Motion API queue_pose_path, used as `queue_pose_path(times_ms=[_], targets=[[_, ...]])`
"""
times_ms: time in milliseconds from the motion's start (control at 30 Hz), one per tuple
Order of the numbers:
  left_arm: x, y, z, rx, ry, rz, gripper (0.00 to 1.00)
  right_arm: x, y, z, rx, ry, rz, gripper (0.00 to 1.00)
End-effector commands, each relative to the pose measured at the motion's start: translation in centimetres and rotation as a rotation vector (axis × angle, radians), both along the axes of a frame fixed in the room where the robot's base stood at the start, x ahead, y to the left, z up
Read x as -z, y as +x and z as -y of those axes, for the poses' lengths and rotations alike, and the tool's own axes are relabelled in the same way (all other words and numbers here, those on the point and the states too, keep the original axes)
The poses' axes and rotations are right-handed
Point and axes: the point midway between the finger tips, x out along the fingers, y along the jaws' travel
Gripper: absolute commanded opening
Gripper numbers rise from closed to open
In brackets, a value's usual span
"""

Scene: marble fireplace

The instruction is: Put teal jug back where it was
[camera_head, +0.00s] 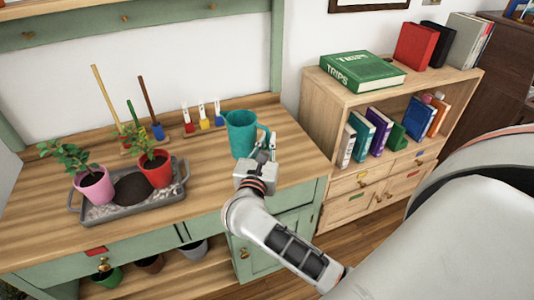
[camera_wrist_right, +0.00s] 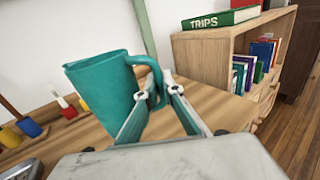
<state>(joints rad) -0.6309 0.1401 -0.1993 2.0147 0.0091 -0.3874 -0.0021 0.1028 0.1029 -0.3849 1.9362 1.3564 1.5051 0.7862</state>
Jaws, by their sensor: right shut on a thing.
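The teal jug (camera_head: 241,135) is upright at the right part of the wooden-topped green bench (camera_head: 215,178). Its handle points right. In the head view my right gripper (camera_head: 262,150) is at the handle side of the jug, reaching in from the front. In the right wrist view the jug (camera_wrist_right: 104,92) fills the left part, and the fingers of my right gripper (camera_wrist_right: 158,92) are around its handle. I cannot tell clearly whether the jug's base touches the bench top. My left gripper is not in view.
A grey tray (camera_head: 125,209) with a pink pot (camera_head: 94,187) and a red pot (camera_head: 157,171) stands at left. Behind are coloured blocks holding tools (camera_head: 205,122). A bookshelf (camera_head: 345,102) with a green TRIPS book (camera_head: 362,71) stands at right. Bare bench lies between tray and jug.

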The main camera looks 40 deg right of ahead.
Motion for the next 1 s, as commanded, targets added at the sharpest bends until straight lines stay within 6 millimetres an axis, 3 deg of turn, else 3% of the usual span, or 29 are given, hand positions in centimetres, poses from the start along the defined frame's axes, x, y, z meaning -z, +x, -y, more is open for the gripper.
queue_pose_path(times_ms=[333, 800, 867, 1000], targets=[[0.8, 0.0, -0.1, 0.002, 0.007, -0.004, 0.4, 4.0, 0.0, 0.0, 0.0, -0.001, 0.0, 0.0], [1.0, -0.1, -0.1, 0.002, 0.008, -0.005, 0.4, 4.8, 0.0, 0.0, 0.0, -0.001, 0.002, 0.0], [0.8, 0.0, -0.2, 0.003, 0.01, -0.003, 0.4, 4.8, 0.0, 0.0, 0.0, 0.0, 0.0, 0.2], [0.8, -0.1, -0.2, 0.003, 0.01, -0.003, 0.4, 4.7, 0.0, 0.0, 0.0, -0.001, 0.001, 0.23]])
